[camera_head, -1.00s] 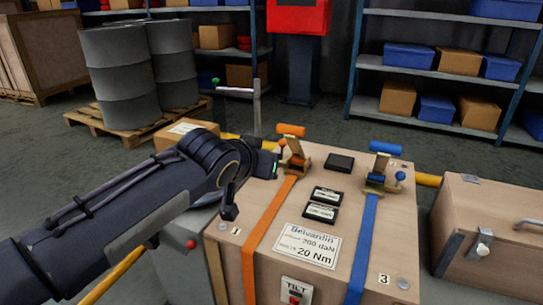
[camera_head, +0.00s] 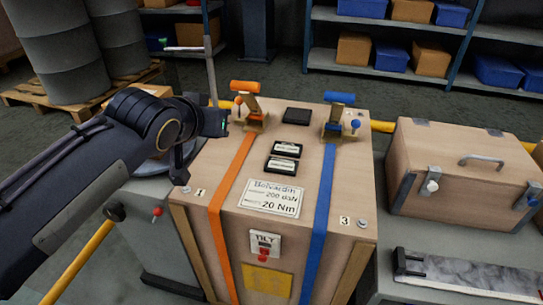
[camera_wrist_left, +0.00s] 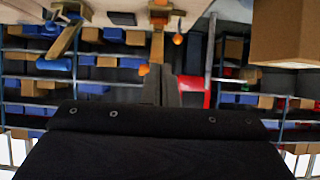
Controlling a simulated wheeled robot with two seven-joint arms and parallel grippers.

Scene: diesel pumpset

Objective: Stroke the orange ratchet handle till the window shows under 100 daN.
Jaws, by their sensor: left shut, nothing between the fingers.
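The orange ratchet handle (camera_head: 245,87) stands raised on its brass ratchet at the crate's back left, above the orange strap (camera_head: 230,185). In the left wrist view, which is upside down, the orange handle (camera_wrist_left: 143,70) shows just beside the fingers and is partly hidden. My left gripper (camera_head: 222,122) is just left of the orange ratchet; its fingers (camera_wrist_left: 168,88) are shut and empty. I cannot tell whether they touch the handle. Two small black windows (camera_head: 292,145) (camera_head: 282,164) lie on the crate top; their figures are too small to read. My right gripper is out of view.
The blue ratchet (camera_head: 338,112) and blue strap (camera_head: 322,210) are on the crate's right. A label reading 20 Nm (camera_head: 271,197) and a black block (camera_head: 296,115) lie on the crate top. A wooden case (camera_head: 450,165) stands to the right. A thin post (camera_head: 211,75) rises behind my gripper.

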